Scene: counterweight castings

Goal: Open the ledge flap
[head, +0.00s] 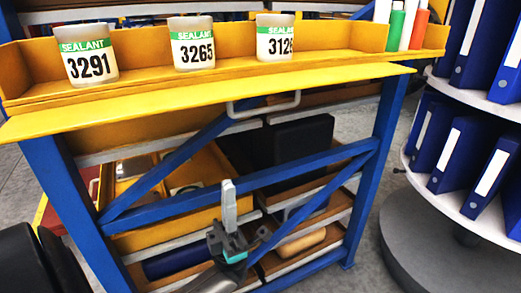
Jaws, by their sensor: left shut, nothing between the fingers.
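The ledge flap (190,104) is a long yellow panel along the front of the yellow ledge. It juts out toward me, roughly level with the ledge. A pale U-shaped handle (264,111) shows just below the flap's front edge, near its middle. My left gripper (229,190) points up below the flap, in front of the blue frame. It is shut and empty, apart from the handle and lower in the picture. My right gripper is out of view.
A blue diagonal brace (250,183) crosses near my gripper. A round rack with blue binders (465,155) stands right.

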